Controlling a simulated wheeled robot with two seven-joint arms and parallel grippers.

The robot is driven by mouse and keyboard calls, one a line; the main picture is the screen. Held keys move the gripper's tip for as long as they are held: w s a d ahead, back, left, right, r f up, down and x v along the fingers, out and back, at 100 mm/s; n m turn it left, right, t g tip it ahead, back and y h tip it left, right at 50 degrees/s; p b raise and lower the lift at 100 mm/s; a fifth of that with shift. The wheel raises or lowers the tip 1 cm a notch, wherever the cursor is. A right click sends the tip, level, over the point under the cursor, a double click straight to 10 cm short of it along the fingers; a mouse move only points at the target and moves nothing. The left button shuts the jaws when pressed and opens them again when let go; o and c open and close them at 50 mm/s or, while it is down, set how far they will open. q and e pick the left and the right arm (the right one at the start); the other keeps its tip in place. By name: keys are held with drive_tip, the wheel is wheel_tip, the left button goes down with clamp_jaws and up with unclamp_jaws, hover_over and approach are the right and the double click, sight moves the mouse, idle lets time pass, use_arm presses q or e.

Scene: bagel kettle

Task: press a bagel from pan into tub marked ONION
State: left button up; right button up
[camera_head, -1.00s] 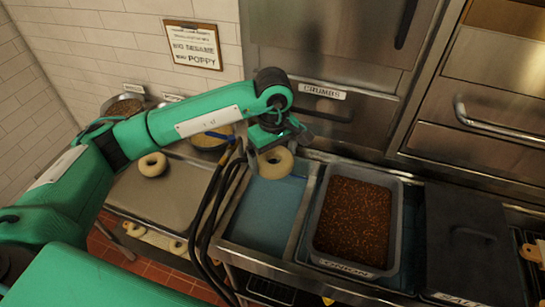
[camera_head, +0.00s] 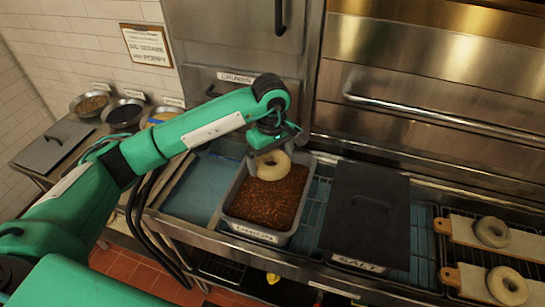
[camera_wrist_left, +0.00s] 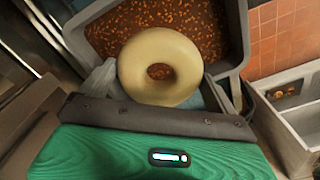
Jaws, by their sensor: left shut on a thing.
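My left gripper (camera_head: 266,158) is shut on a pale bagel (camera_head: 272,166), which also shows in the wrist view (camera_wrist_left: 187,53) between the two fingers. The bagel is over the far part of a grey tub (camera_head: 233,205) filled with brown-orange flakes (camera_head: 263,202). The tub's front label (camera_head: 255,231) is blurred now; it looked like ONION in the earlier frame. The tub also shows in the wrist view (camera_wrist_left: 235,35), behind the bagel. I cannot tell exactly how high the bagel is above the flakes. The pan is not clearly in view. My right gripper is not in view.
A dark lidded tub marked SALT (camera_head: 367,215) stands right of the grey tub. Two boards at right each carry a bagel (camera_head: 491,232), (camera_head: 507,285). Bowls (camera_head: 90,102), (camera_head: 124,113) stand at back left. A steel cabinet (camera_head: 235,50) rises behind. A bare blue surface (camera_head: 195,190) lies left of the tub.

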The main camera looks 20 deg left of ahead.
use_arm(q)
wheel_tip(320, 180, down, 6)
drive_tip(key=shift+a+r+b, duration=0.1)
drive_tip(key=shift+b, duration=0.4)
wheel_tip(320, 180, down, 3)
drive_tip(key=b, duration=0.3)
drive_tip(key=shift+f+b, duration=0.6)
drive_tip(key=shift+b, duration=0.1)
drive_tip(key=shift+f, duration=0.1)
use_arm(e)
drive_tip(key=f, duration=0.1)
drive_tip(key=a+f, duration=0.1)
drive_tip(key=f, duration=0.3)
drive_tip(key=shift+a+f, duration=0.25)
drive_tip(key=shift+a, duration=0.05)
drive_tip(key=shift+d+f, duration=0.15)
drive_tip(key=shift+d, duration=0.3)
use_arm(q)
drive_tip(key=shift+f+b, duration=0.35)
drive_tip(key=shift+b, duration=0.2)
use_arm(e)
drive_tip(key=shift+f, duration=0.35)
